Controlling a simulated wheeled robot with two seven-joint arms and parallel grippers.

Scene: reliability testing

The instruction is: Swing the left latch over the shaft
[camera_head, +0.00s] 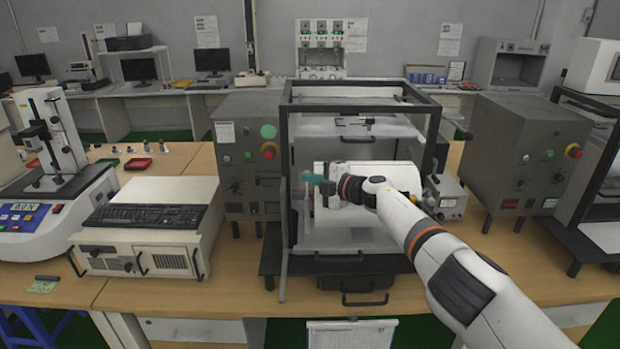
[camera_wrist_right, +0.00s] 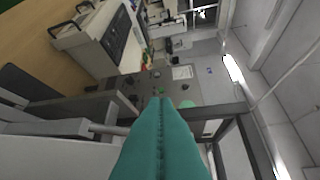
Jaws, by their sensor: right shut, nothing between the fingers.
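A machine with a black open frame (camera_head: 365,106) stands in the middle of the bench. My right gripper (camera_head: 311,178), with teal fingers, is at the left front of this frame. Its fingers are shut and empty, also in the right wrist view (camera_wrist_right: 165,103). There, a grey rod-like part (camera_wrist_right: 108,129) lies left of the fingers. I cannot tell whether it is the shaft or the latch, or whether the fingers touch anything. The left latch cannot be made out clearly. My left gripper is not in view.
Grey control boxes stand left (camera_head: 245,150) and right (camera_head: 520,150) of the frame. A white unit (camera_head: 150,240) with a black keyboard (camera_head: 148,217) is further left. The bench front (camera_head: 240,293) left of the frame is clear.

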